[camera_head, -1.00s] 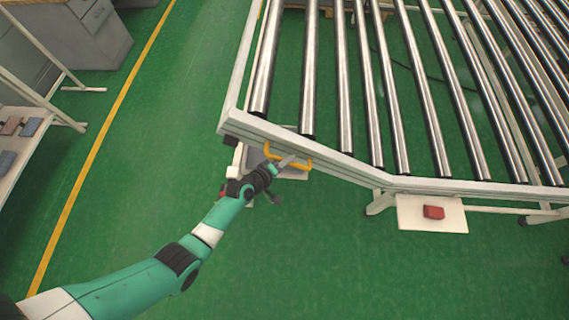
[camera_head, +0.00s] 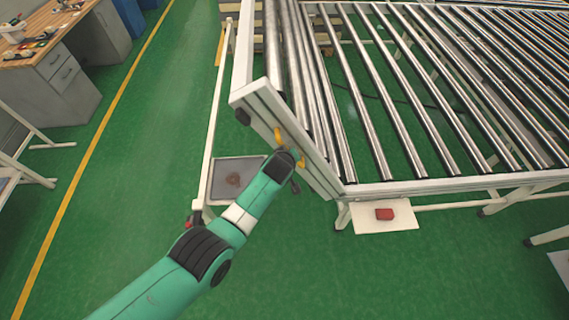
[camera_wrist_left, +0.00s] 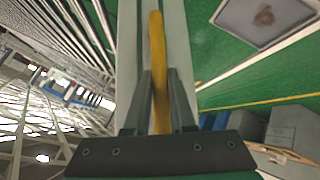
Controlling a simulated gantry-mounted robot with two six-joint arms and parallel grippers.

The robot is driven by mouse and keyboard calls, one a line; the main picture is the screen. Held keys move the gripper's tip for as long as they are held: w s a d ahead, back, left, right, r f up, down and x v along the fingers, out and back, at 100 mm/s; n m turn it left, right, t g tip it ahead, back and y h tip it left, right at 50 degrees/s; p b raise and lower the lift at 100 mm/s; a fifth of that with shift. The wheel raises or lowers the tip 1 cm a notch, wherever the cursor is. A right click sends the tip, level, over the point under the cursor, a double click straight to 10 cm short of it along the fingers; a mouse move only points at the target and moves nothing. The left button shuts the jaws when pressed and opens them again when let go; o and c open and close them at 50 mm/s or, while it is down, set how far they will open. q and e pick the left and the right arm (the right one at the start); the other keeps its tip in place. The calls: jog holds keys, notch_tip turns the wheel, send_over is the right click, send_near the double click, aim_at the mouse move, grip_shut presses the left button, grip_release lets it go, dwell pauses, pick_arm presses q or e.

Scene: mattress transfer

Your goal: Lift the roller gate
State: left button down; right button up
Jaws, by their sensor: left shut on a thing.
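The roller gate (camera_head: 262,103) is the left end section of the roller conveyor, a pale frame with steel rollers. It is tilted up steeply from the rest of the conveyor. A yellow handle (camera_head: 279,136) is on its outer end face. My left gripper (camera_head: 290,158) is at this handle in the head view, with its fingers partly hidden by the wrist. In the left wrist view, the fingers (camera_wrist_left: 160,105) are shut around the yellow handle (camera_wrist_left: 156,50), with the pale frame behind it. My right gripper is not in view.
The fixed conveyor (camera_head: 450,184) extends to the right. A grey tray (camera_head: 222,188) is on a low stand below the gate. Workbenches (camera_head: 66,75) stand at left. Green floor in front is clear.

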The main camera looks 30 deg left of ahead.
pick_arm(q)
jog(key=shift+w+d, duration=0.2)
jog(key=shift+d, duration=0.15)
jog(key=c, duration=0.8)
grip_release()
jog(key=shift+a, duration=0.1)
jog(key=shift+o, duration=0.2)
jog(key=shift+r, duration=0.1)
jog(key=shift+w, duration=0.1)
jog(key=shift+r, duration=0.1)
